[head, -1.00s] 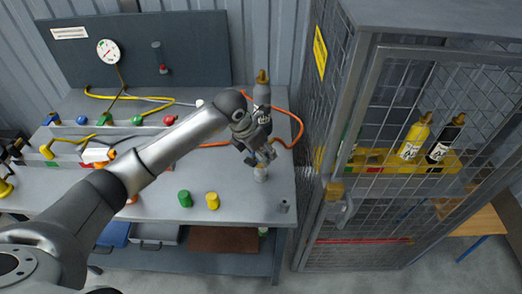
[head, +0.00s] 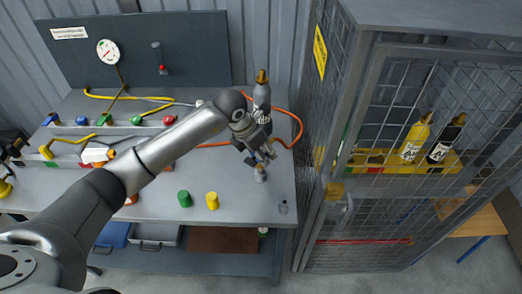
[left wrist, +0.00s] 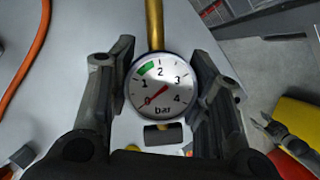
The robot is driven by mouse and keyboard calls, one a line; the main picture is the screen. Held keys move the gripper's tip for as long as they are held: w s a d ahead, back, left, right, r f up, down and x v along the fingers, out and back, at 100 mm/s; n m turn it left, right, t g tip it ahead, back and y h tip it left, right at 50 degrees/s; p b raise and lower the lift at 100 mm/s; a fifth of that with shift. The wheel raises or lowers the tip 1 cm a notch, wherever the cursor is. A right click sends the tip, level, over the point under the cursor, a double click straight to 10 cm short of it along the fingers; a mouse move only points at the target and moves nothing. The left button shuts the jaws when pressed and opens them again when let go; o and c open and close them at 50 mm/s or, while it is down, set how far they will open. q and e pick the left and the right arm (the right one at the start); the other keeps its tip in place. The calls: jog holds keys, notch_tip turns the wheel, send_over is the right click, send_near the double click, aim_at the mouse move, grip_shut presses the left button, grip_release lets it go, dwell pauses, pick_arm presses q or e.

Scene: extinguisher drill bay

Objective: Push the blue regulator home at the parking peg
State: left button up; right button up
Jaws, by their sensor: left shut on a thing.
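My left gripper (head: 262,158) is low over the right part of the bench, beside a dark grey bottle with a brass top (head: 262,92). In the left wrist view its fingers (left wrist: 158,95) flank a round pressure gauge (left wrist: 160,86) marked "bar", with a brass stem running up from it. The gripper is shut on this gauge piece. A short grey peg (head: 283,207) stands at the bench's front right corner.
Green (head: 184,198) and yellow (head: 212,200) cylinders stand at the bench front. An orange hose (head: 300,125) curves behind the gripper. Blue (head: 82,121) and red (head: 169,121) fittings sit on a rack at the left. A mesh cage (head: 385,225) stands right of the bench.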

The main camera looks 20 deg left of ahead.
pick_arm(q)
jog(key=shift+f+b, duration=0.35)
jog(key=shift+b, duration=0.05)
jog(key=shift+f+b, duration=0.6)
jog(key=shift+f, duration=0.15)
jog(key=shift+f, duration=0.1)
jog(key=shift+b, duration=0.3)
dwell(0.7)
jog(key=shift+f+b, duration=0.6)
jog(key=shift+f, duration=0.15)
jog(key=o, duration=1.1)
